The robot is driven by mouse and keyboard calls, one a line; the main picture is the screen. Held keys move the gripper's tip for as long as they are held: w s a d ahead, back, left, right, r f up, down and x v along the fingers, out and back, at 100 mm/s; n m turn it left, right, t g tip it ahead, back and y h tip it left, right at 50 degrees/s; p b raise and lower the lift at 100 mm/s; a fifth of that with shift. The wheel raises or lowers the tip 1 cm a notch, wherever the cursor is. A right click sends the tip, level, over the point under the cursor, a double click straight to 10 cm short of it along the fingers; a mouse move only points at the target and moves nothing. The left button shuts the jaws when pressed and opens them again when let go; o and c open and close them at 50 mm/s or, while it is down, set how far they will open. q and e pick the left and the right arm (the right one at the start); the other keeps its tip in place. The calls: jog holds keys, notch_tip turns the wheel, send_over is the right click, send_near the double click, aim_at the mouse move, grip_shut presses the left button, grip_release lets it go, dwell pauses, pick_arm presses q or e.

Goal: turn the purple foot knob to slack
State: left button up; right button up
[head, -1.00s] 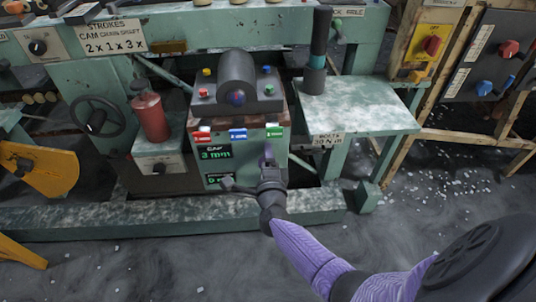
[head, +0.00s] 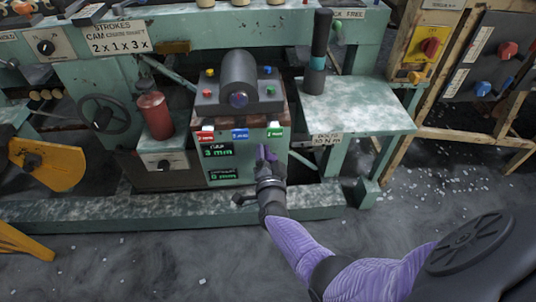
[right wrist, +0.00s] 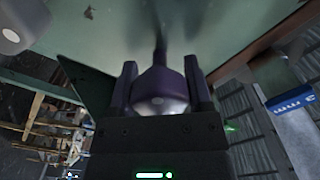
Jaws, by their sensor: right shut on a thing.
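The purple foot knob (head: 265,153) is on the front of the green machine box, right of its two displays. In the right wrist view the dark purple knob (right wrist: 160,92) sits between the two fingers. My right gripper (head: 268,172) reaches up to it from below and is shut on it; the gripper (right wrist: 160,85) also shows in the right wrist view, with a finger on each side of the knob. The gripper hides part of the knob in the head view. The upper display (head: 217,150) reads 3 mm, the lower one (head: 224,176) 0 mm. My left gripper is not in view.
Red, blue and white-green tags (head: 240,134) line the box's upper edge. A green side table (head: 360,115) with a dark upright handle (head: 317,60) stands to the right. A red canister (head: 155,115) and handwheel (head: 100,113) are at left. A green beam (head: 130,215) crosses below.

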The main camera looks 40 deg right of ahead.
jog(key=shift+n, duration=0.6)
jog(key=o, duration=1.3)
jog(key=p+v, duration=0.4)
jog(key=v, duration=0.6)
jog(key=shift+w+a+f, duration=0.1)
